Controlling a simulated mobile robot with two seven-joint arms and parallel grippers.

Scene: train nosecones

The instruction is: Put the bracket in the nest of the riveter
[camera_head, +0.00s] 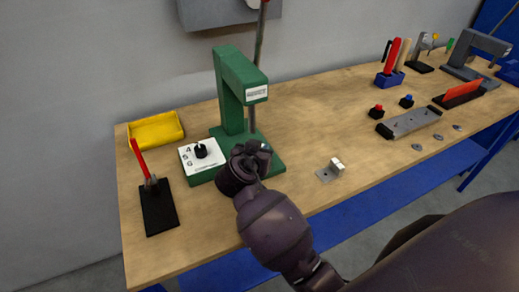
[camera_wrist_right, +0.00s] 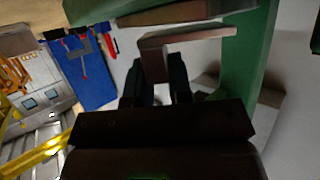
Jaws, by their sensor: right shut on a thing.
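The green riveter (camera_head: 232,88) stands on the left half of the bench, with its base and a white dial panel (camera_head: 203,154) at the front. My right gripper (camera_head: 258,147) is at the riveter's base, in front of its column, and covers part of the base. In the right wrist view its dark fingers (camera_wrist_right: 158,84) are shut on the bracket (camera_wrist_right: 185,38), a bent grey-brown metal piece. The green riveter column (camera_wrist_right: 248,55) is close beside the bracket. The nest is hidden, and I cannot tell whether the bracket touches it. My left gripper is not in view.
A small metal plate with a pale block (camera_head: 332,170) lies right of the riveter. A yellow bin (camera_head: 156,130) and a black stand with a red handle (camera_head: 158,206) are at the left. A grey fixture (camera_head: 410,122) and small buttons are farther right.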

